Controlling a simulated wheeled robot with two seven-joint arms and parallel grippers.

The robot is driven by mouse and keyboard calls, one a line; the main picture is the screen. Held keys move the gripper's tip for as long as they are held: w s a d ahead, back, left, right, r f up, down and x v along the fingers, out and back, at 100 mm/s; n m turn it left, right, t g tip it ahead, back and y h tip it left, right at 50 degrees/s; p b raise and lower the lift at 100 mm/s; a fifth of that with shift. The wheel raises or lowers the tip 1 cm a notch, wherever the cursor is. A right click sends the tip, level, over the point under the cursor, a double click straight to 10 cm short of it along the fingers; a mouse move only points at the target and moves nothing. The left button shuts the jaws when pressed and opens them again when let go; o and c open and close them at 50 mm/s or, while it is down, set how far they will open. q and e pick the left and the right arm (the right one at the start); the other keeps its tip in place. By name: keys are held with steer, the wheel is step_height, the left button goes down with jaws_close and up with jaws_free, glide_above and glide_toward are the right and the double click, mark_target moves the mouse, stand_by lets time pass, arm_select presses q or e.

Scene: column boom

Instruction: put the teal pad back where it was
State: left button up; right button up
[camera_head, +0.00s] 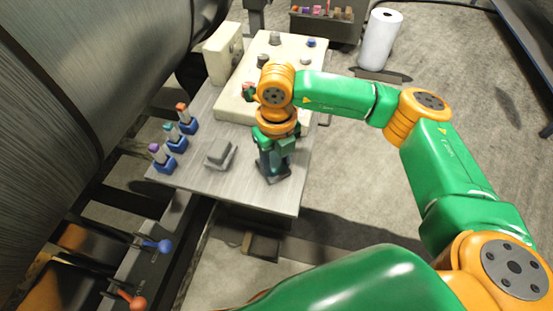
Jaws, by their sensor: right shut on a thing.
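My right gripper (272,176) points down over the front right part of the grey table (225,190). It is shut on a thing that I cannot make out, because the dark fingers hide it. I see no clear teal pad. A small teal-topped piece (170,129) stands in a blue holder at the table's left edge, between an orange-topped piece (182,107) and a purple-topped piece (155,149). A grey block on a flat base (219,153) stands left of my right gripper, apart from it. My left gripper is not in view.
A cream board (285,68) with grey, blue and red knobs lies behind my right gripper, partly hidden by my arm. A cream box (222,52) stands at its left. A white roll (380,40) stands beyond the table. A large dark cylinder (90,70) fills the left.

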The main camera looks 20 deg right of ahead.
mark_target(277, 164)
steer(key=o, duration=1.2)
steer(key=shift+r, duration=0.3)
step_height(277, 164, up, 12)
steer(key=shift+f+b, duration=0.2)
steer(key=shift+b, duration=0.2)
steer(key=shift+f, duration=0.1)
